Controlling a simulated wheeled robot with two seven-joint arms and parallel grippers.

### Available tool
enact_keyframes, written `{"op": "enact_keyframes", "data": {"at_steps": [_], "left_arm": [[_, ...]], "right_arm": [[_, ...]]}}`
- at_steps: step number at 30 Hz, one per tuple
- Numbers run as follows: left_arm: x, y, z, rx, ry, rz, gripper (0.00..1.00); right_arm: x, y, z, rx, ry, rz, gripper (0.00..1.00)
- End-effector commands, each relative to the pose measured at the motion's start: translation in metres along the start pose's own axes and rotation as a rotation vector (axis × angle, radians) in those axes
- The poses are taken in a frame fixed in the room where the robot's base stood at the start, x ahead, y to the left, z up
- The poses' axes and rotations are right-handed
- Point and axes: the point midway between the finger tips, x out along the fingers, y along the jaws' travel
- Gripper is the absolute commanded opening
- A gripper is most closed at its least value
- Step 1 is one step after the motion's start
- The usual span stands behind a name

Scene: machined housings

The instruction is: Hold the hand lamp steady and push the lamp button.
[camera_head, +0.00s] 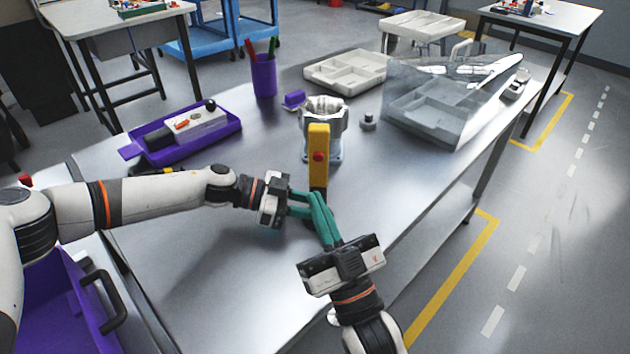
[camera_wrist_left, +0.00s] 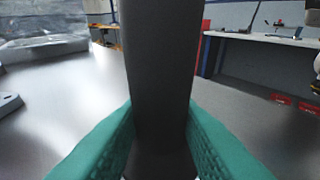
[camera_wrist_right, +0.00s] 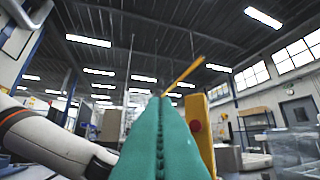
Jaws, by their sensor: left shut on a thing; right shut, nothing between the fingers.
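The hand lamp (camera_head: 319,140) has a yellow head with a red button (camera_head: 318,157) on the side facing me, and a dark handle below. My left gripper (camera_head: 306,205) is shut on the handle from the left. In the left wrist view the dark handle (camera_wrist_left: 157,75) stands between the two green fingers. My right gripper (camera_head: 320,196) is shut and empty, its green fingertips just below the button in the head view. In the right wrist view the closed fingers (camera_wrist_right: 158,105) are left of the yellow lamp head (camera_wrist_right: 202,140); any contact cannot be told.
A machined housing (camera_head: 337,118) stands behind the lamp. A purple tray (camera_head: 228,131) with parts, a purple pen cup (camera_head: 264,78), a beige divided tray (camera_head: 318,77) and a clear cover (camera_head: 400,90) stand on the metal table. The table's front left is clear.

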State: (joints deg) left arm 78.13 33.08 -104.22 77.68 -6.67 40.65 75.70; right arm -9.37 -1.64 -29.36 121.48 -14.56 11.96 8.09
Motion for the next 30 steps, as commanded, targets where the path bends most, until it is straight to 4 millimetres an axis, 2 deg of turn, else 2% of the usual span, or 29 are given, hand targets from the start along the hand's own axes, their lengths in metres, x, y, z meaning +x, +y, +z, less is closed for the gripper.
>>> {"op": "enact_keyframes", "data": {"at_steps": [9, 15, 30], "left_arm": [[0.0, 0.0, 0.0, 0.0, 0.0, 0.0, 0.16], [0.0, 0.0, 0.0, 0.0, 0.0, 0.0, 0.16], [0.0, 0.0, 0.0, 0.0, 0.0, 0.0, 0.16]], "right_arm": [[0.032, -0.024, -0.023, -0.001, 0.0, 0.0, 0.0], [0.045, -0.033, -0.034, -0.001, 0.002, -0.001, 0.0], [0.05, -0.037, -0.037, 0.0, 0.002, -0.001, 0.0]]}}
